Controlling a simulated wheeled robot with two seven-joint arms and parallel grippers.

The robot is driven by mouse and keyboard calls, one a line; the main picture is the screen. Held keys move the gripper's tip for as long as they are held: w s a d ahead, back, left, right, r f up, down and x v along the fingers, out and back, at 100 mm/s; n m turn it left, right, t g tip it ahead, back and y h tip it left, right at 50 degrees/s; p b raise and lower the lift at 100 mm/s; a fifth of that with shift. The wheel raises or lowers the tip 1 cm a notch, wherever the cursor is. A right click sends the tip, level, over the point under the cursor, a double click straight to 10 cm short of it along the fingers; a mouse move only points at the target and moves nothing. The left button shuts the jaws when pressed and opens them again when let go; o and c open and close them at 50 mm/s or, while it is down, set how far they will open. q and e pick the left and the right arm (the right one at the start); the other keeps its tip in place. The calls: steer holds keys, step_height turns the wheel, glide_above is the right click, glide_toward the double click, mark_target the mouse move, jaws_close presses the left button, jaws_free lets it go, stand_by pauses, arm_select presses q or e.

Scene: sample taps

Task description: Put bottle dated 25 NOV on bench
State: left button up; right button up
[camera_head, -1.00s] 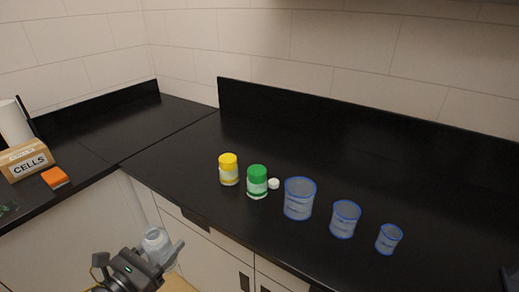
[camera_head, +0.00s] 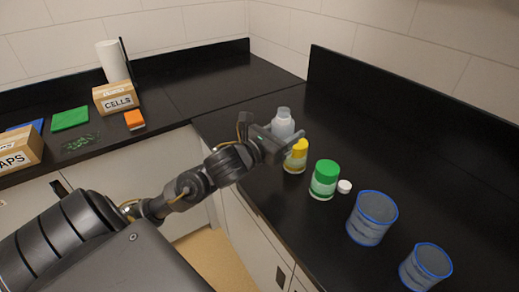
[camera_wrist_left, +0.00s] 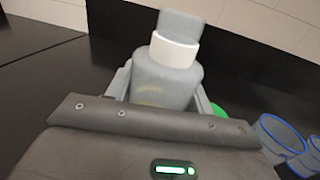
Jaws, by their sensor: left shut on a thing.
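My left gripper (camera_head: 284,139) is shut on a pale grey translucent bottle (camera_head: 283,122) and holds it upright at the left part of the black bench (camera_head: 345,110). The bottle also shows in the wrist view (camera_wrist_left: 168,80), between the fingers, with a white collar and grey top. No date on it can be read. The gripper and bottle overlap a yellow-capped bottle (camera_head: 296,156) in the head view, just behind it in the line of sight. Whether the held bottle's base touches the bench is hidden. My right gripper is not in view.
A green-capped bottle (camera_head: 325,180), a small white cap (camera_head: 345,186) and blue-rimmed beakers (camera_head: 372,218) stand to the right on the bench. The bench behind is clear.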

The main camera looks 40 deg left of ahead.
arm_select(q)
steer(key=a+r+n+y, duration=0.2)
steer(key=a+r, duration=0.1)
steer(key=w+a+f+p, duration=0.3)
steer(key=w+a+f, duration=0.4)
steer(key=a+f, duration=0.2)
steer(key=a, duration=0.2)
steer(key=shift+w+a+f+m+p, duration=0.15)
steer(key=shift+w+a+m+p, duration=0.15)
steer(key=shift+w, duration=0.05)
step_height(320, 180, down, 3)
steer(key=shift+w+a+p, duration=0.1)
steer(key=shift+a+p, duration=0.05)
steer(key=shift+p, duration=0.5)
steer(key=shift+f, duration=0.2)
steer(key=shift+f, duration=0.1)
